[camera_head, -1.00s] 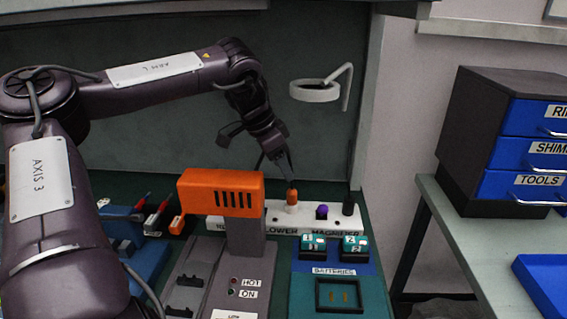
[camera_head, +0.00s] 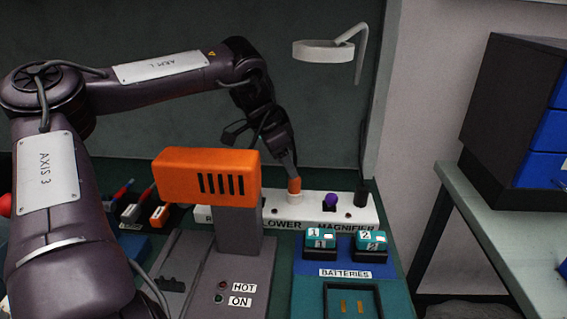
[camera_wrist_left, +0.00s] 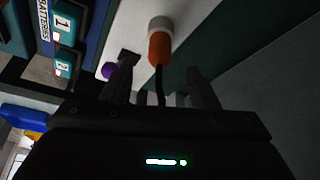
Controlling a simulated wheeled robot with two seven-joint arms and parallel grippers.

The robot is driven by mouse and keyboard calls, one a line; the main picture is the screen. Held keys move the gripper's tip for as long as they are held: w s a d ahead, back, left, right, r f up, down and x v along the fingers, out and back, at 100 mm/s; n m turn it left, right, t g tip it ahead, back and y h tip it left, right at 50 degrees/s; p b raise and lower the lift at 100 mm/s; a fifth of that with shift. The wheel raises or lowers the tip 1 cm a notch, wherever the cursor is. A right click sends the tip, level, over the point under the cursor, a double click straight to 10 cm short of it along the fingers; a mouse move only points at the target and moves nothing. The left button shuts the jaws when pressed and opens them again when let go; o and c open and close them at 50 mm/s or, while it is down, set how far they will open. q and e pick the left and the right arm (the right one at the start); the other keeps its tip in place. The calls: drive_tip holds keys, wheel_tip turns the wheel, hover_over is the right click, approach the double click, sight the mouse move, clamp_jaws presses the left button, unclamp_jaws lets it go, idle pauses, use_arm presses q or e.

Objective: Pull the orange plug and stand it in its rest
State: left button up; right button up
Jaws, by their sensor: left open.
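The orange plug (camera_head: 294,186) stands upright in a white socket on the white power strip (camera_head: 358,214), between the orange-topped machine and the purple plug. My left gripper (camera_head: 292,176) is just above it, pointing down, its fingertips close to the plug's top. In the left wrist view the orange plug (camera_wrist_left: 159,48) lies ahead of the two spread fingers, with its dark cord running back between them. My left gripper (camera_wrist_left: 158,85) is open and holds nothing. I cannot make out which part is the plug's rest. My right gripper is out of view.
A purple plug (camera_head: 330,202) and a black plug (camera_head: 361,197) stand to the right on the strip. The orange-topped machine (camera_head: 207,175) stands left in front. Battery blocks (camera_head: 320,239) sit in front of the strip. A lamp-like ring (camera_head: 323,51) hangs above.

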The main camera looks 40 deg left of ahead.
sight(295, 181)
use_arm(q)
drive_tip(key=x, duration=0.7)
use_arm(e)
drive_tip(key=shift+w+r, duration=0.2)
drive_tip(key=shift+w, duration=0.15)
use_arm(q)
clamp_jaws()
drive_tip(key=shift+r, duration=0.55)
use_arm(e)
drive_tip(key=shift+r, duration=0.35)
use_arm(q)
drive_tip(key=shift+r+p, duration=0.15)
drive_tip(key=shift+p, duration=0.2)
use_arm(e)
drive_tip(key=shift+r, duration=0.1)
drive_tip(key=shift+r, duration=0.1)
use_arm(q)
drive_tip(key=shift+r+p, duration=1.6)
drive_tip(key=shift+r, duration=0.55)
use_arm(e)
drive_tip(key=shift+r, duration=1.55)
